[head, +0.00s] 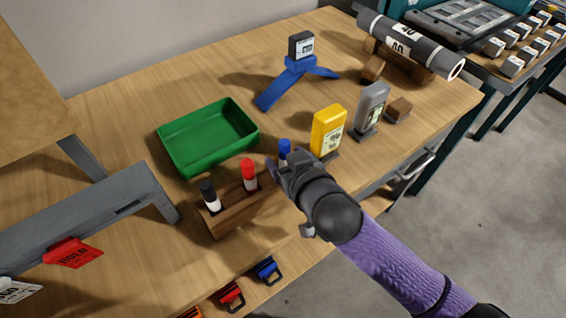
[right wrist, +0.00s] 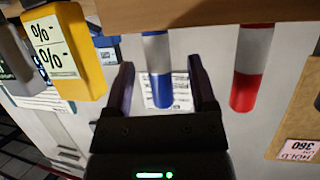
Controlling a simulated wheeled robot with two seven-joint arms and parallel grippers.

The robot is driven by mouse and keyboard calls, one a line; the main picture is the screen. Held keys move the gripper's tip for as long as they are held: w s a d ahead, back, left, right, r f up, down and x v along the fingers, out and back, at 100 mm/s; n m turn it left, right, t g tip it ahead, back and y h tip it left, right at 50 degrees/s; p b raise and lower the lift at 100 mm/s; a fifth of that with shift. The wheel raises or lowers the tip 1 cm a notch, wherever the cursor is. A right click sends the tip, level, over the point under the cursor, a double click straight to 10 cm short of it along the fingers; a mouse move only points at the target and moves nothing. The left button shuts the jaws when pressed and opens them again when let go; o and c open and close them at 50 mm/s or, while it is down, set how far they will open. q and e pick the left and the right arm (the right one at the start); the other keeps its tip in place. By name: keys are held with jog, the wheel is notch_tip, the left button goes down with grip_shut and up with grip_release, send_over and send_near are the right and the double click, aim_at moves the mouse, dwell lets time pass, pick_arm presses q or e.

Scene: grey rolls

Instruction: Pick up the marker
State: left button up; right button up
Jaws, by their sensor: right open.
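A wooden marker holder (head: 232,208) stands on the bench with a black marker (head: 209,195), a red marker (head: 248,175) and a blue marker (head: 285,149) upright in it. My right gripper (head: 284,165) is at the blue marker's end of the holder and hides part of that marker. In the right wrist view, which looks upside down, the open right gripper (right wrist: 162,78) has one finger on each side of the blue marker (right wrist: 160,72), apart from it. The red marker (right wrist: 250,68) is outside the fingers. My left gripper is not in view.
A green tray (head: 172,157) lies behind the holder. A yellow device (head: 327,130) and a grey device (head: 371,107) stand to the right. A blue tripod stand (head: 297,75) is at the back. A grey bracket with a red HOLD tag (head: 74,253) is at left.

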aim_at(284, 141)
jog(key=shift+x, duration=1)
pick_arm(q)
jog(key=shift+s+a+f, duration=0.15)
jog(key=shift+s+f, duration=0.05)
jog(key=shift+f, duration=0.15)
pick_arm(e)
jog(key=shift+d, duration=0.1)
grip_shut()
notch_tip(284, 141, up, 8)
jog(key=p, duration=0.4)
jog(key=shift+f, duration=0.2)
notch_tip(284, 141, up, 3)
jog(key=shift+f+p, duration=0.25)
jog(key=shift+p, duration=0.2)
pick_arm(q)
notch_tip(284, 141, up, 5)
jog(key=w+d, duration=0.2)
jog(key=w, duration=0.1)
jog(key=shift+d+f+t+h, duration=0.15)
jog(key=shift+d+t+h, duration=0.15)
